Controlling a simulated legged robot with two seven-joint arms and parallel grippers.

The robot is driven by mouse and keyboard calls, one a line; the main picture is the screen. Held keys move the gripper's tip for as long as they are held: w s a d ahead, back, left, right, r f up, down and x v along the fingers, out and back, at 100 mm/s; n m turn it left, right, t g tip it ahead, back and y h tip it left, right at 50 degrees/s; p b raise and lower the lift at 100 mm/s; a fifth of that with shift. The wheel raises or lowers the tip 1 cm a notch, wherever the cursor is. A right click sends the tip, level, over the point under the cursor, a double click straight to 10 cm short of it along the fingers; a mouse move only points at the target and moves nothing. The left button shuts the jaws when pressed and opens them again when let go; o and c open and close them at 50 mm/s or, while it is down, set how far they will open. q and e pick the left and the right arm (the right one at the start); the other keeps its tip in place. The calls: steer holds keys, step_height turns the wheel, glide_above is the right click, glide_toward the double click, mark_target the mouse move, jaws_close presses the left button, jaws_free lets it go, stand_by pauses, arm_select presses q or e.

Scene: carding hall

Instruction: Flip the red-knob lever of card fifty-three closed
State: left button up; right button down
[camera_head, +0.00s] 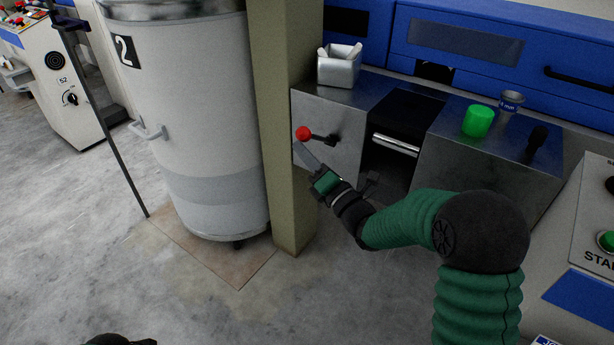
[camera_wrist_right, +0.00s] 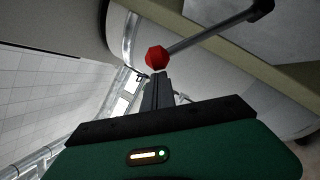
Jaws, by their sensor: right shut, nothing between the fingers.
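The red knob (camera_head: 303,133) is at the left end of a dark lever (camera_head: 325,138), which lies nearly level across the steel front face of the machine. My right gripper (camera_head: 303,150) is shut and empty, with its fingertips just below the knob. In the right wrist view the red knob (camera_wrist_right: 156,57) appears just beyond the shut fingertips (camera_wrist_right: 158,75), with the lever rod (camera_wrist_right: 205,35) running up to the right. I cannot tell whether the fingertips touch the knob.
A cream post (camera_head: 285,120) stands close left of the lever, beside a large white can marked 2 (camera_head: 205,110). A metal tin (camera_head: 339,66), a green cylinder (camera_head: 477,121) and a small metal cup (camera_head: 510,103) stand on the machine top. Floor at front left is clear.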

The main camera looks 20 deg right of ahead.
steer(key=w+d+r+m+g+h+p, duration=0.2)
steer(key=w+d+r+m+p, duration=0.4)
steer(key=r+p, duration=0.3)
steer(key=shift+d+m+p, duration=0.45)
steer(key=shift+d+m, duration=0.1)
steer(key=shift+m, duration=0.25)
steer(key=shift+d+h, duration=0.15)
steer(key=shift+h, duration=0.25)
